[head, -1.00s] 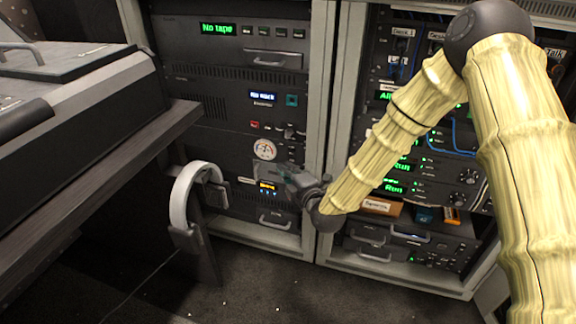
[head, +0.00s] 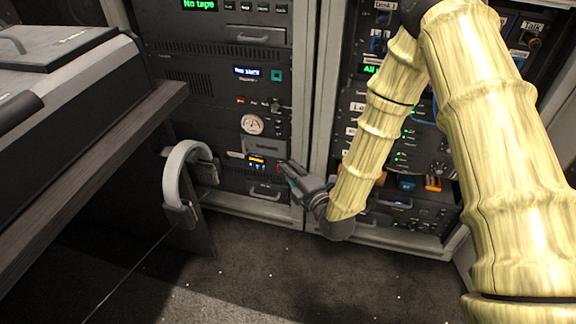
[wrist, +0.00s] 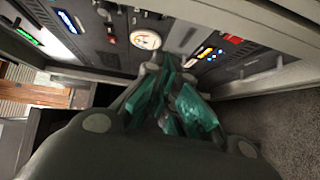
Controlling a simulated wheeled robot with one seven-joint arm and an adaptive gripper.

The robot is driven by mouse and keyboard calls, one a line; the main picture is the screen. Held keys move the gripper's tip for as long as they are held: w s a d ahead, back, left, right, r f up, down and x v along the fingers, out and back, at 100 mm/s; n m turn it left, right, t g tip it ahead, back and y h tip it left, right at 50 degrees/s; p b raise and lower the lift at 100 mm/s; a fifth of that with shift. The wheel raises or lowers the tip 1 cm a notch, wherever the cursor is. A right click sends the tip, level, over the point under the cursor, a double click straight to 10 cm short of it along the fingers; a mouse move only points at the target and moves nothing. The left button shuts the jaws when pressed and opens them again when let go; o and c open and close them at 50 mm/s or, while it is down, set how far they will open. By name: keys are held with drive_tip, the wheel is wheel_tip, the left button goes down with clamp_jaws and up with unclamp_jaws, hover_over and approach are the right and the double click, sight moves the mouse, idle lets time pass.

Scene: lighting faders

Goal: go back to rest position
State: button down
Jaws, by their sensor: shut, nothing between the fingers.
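My gripper (head: 290,172) is at the end of my yellow bamboo-textured arm, in front of the left equipment rack near its right post. It points up and left toward the rack's lower panels and holds nothing. In the wrist view my gripper's teal fingers (wrist: 172,98) are together, with the rack panels beyond them. A gap shows between the gripper and the rack face in the wrist view; its exact size I cannot tell.
The left rack (head: 215,120) carries a round white gauge (head: 252,124) and lit displays. A right rack (head: 408,215) stands behind my arm. A desk edge (head: 120,150) with a console is at left. Dark carpet (head: 270,275) is clear in front.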

idle(0.3)
drive_tip(key=s+d+f+m+g+h, duration=0.2)
drive_tip(key=s+d+f+m+g, duration=0.3)
drive_tip(key=s+f, duration=0.4)
drive_tip(key=s+d+f+m+g+h, duration=0.2)
drive_tip(key=s+d+f+m, duration=0.35)
drive_tip(key=f, duration=0.55)
drive_tip(key=s+d+f+m+g+h, duration=0.1)
drive_tip(key=s+d+f+m+g, duration=0.25)
drive_tip(key=s, duration=0.45)
drive_tip(key=s+d+f+m+g+h, duration=0.1)
drive_tip(key=s+d+f+m+g, duration=0.1)
drive_tip(key=s+m, duration=0.5)
drive_tip(key=s+d+f+m+g+h, duration=0.2)
drive_tip(key=s+d+g, duration=0.1)
drive_tip(key=s, duration=0.7)
wheel_tip(320, 180, up, 37)
drive_tip(key=p, duration=3.7)
drive_tip(key=shift+s+f, duration=0.2)
drive_tip(key=shift+d, duration=0.1)
